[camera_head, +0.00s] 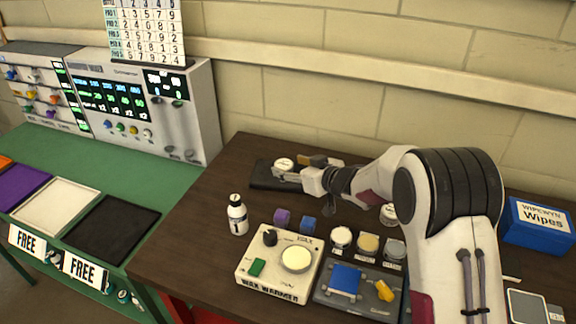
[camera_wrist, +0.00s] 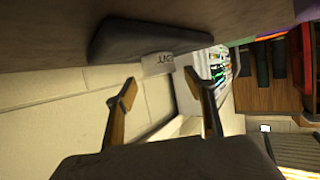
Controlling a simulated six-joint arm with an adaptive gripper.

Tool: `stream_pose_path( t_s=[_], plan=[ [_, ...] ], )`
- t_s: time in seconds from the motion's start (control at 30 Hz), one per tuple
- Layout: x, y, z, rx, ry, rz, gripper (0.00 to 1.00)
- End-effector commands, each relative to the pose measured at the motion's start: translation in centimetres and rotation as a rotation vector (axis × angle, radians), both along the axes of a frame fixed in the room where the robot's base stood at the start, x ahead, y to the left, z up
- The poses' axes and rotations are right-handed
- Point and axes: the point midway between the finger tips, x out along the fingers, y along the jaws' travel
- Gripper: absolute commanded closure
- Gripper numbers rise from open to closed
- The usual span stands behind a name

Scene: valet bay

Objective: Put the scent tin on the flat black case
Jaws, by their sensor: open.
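The scent tin (camera_head: 284,162) is a small round whitish tin at the back left of the dark table. It appears to rest upright on the flat black case (camera_head: 262,180). In the wrist view the pale side of the tin (camera_wrist: 158,63), with dark lettering, meets the upper face of the black case (camera_wrist: 125,38). My gripper (camera_head: 277,173) is just in front of the tin in the head view and hides part of the case. In the wrist view my gripper (camera_wrist: 166,92) has its two fingers wide apart, with the tin beyond the tips and nothing held.
The wax warmer (camera_head: 258,282) and several small tins (camera_head: 368,244) are in front of my arm. A blue wipes box (camera_head: 538,222) is at right.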

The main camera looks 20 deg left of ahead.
Motion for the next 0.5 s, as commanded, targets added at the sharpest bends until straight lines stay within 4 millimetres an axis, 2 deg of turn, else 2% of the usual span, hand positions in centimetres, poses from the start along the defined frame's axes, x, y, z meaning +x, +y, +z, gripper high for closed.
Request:
stream_pose_path(
  t_s=[0.5],
  plan=[
    [-3.3, -4.9, 2.5, 0.0, -0.002, -0.001, 0.46]
  ],
)
